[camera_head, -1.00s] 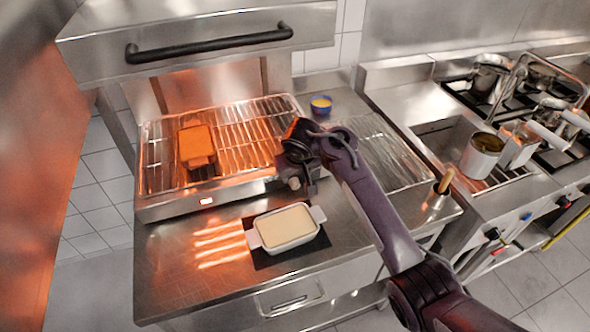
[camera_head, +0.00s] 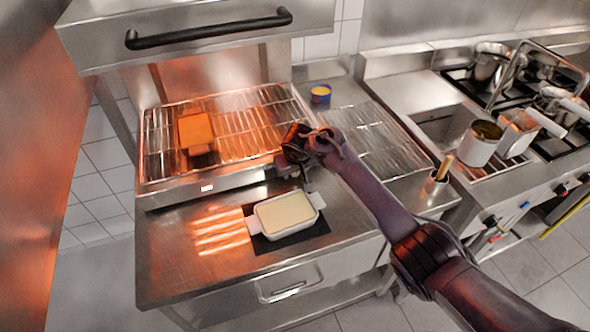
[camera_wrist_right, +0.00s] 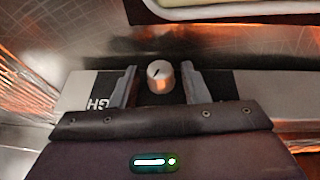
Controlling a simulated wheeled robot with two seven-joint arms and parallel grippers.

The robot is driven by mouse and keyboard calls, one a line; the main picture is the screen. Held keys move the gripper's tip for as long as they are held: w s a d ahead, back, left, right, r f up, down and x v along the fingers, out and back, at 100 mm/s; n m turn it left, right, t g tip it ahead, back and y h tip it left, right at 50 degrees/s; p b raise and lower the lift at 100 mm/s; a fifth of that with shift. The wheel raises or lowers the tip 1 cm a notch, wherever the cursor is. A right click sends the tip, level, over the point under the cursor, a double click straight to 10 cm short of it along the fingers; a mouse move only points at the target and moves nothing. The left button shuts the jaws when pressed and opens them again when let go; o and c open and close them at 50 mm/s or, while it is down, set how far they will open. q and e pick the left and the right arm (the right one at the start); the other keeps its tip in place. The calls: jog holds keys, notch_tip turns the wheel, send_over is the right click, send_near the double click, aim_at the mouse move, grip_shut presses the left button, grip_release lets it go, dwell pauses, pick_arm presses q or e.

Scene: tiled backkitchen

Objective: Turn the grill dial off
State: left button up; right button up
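The grill dial (camera_wrist_right: 160,76) is a small silver knob with a dark pointer mark on the grill's front panel (camera_wrist_right: 262,86). My right gripper (camera_wrist_right: 160,82) is open, with one finger on each side of the dial and a visible gap to each. In the head view, my right gripper (camera_head: 297,170) is at the right end of the grill's front edge and hides the dial. The grill (camera_head: 160,190) has a wire rack glowing orange and a small lit display (camera_head: 207,188) on its front. My left gripper does not show.
A white dish with pale filling (camera_head: 286,214) sits on a dark mat in front of the grill. An orange-lit dish (camera_head: 196,131) is on the rack. The grill hood with a black handle (camera_head: 209,29) hangs above.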

jog(key=c, duration=0.7)
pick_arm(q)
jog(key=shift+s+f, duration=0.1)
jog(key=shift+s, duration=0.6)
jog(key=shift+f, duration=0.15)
pick_arm(e)
jog(key=shift+a+h, duration=0.1)
jog(key=shift+h, duration=0.2)
jog(key=shift+s+a+f+n+t+h+b, duration=0.15)
jog(key=shift+t+h+b, duration=0.15)
jog(key=shift+h+b, duration=0.3)
jog(key=shift+w+a+f+n+t+h+b, duration=0.15)
jog(key=shift+t+h+b, duration=0.15)
jog(key=shift+h+b, duration=0.25)
jog(key=h+b, duration=0.2)
jog(key=b, duration=0.1)
jog(key=shift+s+a+n+t, duration=0.1)
jog(key=shift+s+n+t, duration=0.05)
jog(key=shift+n+t, duration=0.15)
pick_arm(q)
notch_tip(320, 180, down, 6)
jog(key=b, duration=0.1)
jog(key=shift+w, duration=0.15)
pick_arm(e)
jog(key=shift+t+h, duration=0.3)
jog(key=shift+h, duration=0.45)
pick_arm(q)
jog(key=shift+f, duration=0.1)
